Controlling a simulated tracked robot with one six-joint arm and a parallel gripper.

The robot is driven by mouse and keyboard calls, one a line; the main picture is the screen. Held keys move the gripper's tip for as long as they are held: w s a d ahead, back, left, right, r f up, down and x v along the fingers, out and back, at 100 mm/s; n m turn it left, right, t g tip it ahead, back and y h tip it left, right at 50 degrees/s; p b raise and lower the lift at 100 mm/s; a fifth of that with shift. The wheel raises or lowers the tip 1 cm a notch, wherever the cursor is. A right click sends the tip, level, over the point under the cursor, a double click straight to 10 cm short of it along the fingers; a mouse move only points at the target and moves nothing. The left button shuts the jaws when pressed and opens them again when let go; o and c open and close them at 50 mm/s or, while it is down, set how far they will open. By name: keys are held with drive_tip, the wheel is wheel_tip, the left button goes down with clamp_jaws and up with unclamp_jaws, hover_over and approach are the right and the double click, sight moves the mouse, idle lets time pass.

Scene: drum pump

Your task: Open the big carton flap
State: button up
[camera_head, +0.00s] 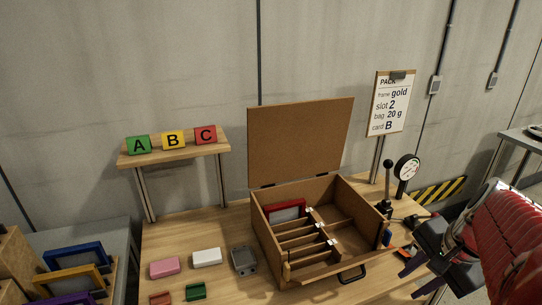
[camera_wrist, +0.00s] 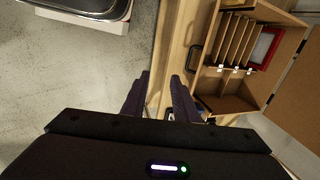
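The big brown carton (camera_head: 262,232) stands on the workbench. Its large flap (camera_head: 300,140) is upright, leaning slightly back from the rear edge, and the inside is exposed. Dividers form several slots on the left of the carton, and a red frame (camera_head: 287,210) sits at the back left. A black handle (camera_head: 352,274) is on the front wall. My gripper (camera_head: 408,275) is right of the carton, apart from it and empty. In the wrist view my gripper (camera_wrist: 160,76) has its two dark fingers spread, with the carton (camera_wrist: 262,12) and flap (camera_wrist: 300,95) to the upper right.
A lever press with a round gauge (camera_head: 407,168) stands right of the carton. Pink (camera_head: 164,268), white (camera_head: 207,257), red and green blocks and a grey box (camera_head: 243,260) lie to the left. A shelf (camera_head: 175,153) holds A, B and C blocks. A clipboard (camera_head: 391,103) hangs behind.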

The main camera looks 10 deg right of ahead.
drive_tip(key=shift+w+a+f+n, duration=0.1)
drive_tip(key=shift+w+a+n, duration=0.05)
drive_tip(key=shift+w+n, duration=0.2)
drive_tip(key=shift+c, duration=1.4)
drive_tip(key=w+a+n, duration=0.2)
drive_tip(key=w+n, duration=0.1)
drive_tip(key=shift+a+f, duration=0.1)
drive_tip(key=shift+f, duration=0.1)
clamp_jaws()
drive_tip(key=s+a+r+n+t, duration=0.1)
drive_tip(key=a+n, duration=0.5)
drive_tip(key=a, duration=0.4)
drive_tip(key=s+a+r+n+t, duration=0.1)
drive_tip(key=a+r+n, duration=0.1)
drive_tip(key=a+n, duration=0.4)
drive_tip(key=a, duration=0.3)
drive_tip(key=shift+a+n, duration=0.35)
drive_tip(key=shift+s, duration=0.1)
